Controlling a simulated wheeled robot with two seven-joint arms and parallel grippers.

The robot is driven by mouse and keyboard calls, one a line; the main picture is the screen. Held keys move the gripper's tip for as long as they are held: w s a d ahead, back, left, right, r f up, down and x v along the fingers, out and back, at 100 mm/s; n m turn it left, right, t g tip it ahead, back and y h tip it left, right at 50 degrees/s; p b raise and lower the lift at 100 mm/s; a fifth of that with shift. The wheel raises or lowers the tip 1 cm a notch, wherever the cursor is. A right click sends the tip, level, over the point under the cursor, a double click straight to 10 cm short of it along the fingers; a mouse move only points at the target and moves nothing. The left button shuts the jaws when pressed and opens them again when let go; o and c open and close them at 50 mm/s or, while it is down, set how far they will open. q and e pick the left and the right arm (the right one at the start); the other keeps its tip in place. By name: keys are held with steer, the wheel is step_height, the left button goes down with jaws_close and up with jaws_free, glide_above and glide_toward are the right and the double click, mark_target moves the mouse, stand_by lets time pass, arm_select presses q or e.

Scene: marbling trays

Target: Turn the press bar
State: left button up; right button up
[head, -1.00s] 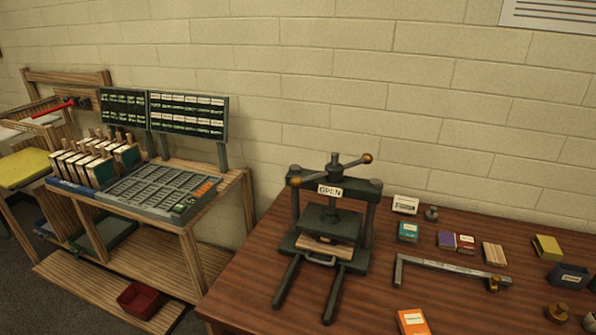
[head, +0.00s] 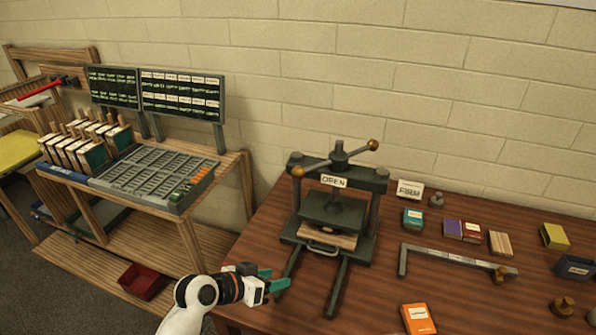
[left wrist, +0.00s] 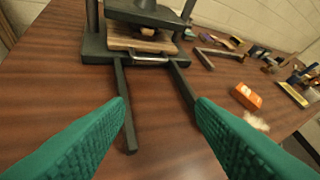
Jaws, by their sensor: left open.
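The dark press (head: 333,205) stands on the brown table in the head view, with a sign reading OPEN on its crossbeam. The press bar (head: 337,158) lies across its top, with a brass ball at each end. A wooden board (head: 328,238) with a metal handle sits in the press, and two dark rails reach forward. My left gripper (head: 279,282), with teal fingers, is open and empty at the table's front left, by the left rail. In the left wrist view its fingers (left wrist: 160,125) are spread, with the press base (left wrist: 95,50) beyond; the bar is out of that view.
A type case (head: 150,178) and card racks stand on a wooden stand at left. Right of the press are a metal square (head: 455,262), small boxes and an orange box (head: 418,319). A red bin (head: 143,281) is low at left. Table front between press and orange box is clear.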

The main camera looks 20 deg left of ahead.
mark_target(293, 175)
arm_select(q)
steer(key=w+a+r+n+t+h, duration=0.1)
steer(key=w+a+r+t, duration=0.2)
steer(key=w+r, duration=0.35)
steer(key=w+a+r+t+h, duration=0.1)
steer(key=w+a+r+t, duration=0.25)
steer(key=r, duration=0.55)
steer(key=shift+g, duration=0.25)
steer(key=p+x, duration=0.1)
steer(key=x, duration=0.2)
steer(key=p+x, duration=0.1)
steer(key=x, duration=0.3)
steer(key=p+x, duration=0.2)
steer(key=x, duration=0.2)
steer(key=shift+s+d+r, duration=0.15)
steer(key=shift+d+r, duration=0.2)
steer(key=shift+w+d+f, duration=0.1)
steer(key=shift+w+d, duration=0.2)
steer(key=shift+w, duration=0.15)
arm_select(e)
step_height(293, 175, up, 4)
steer(key=shift+w+a+r, duration=0.1)
steer(key=shift+a+r, duration=0.05)
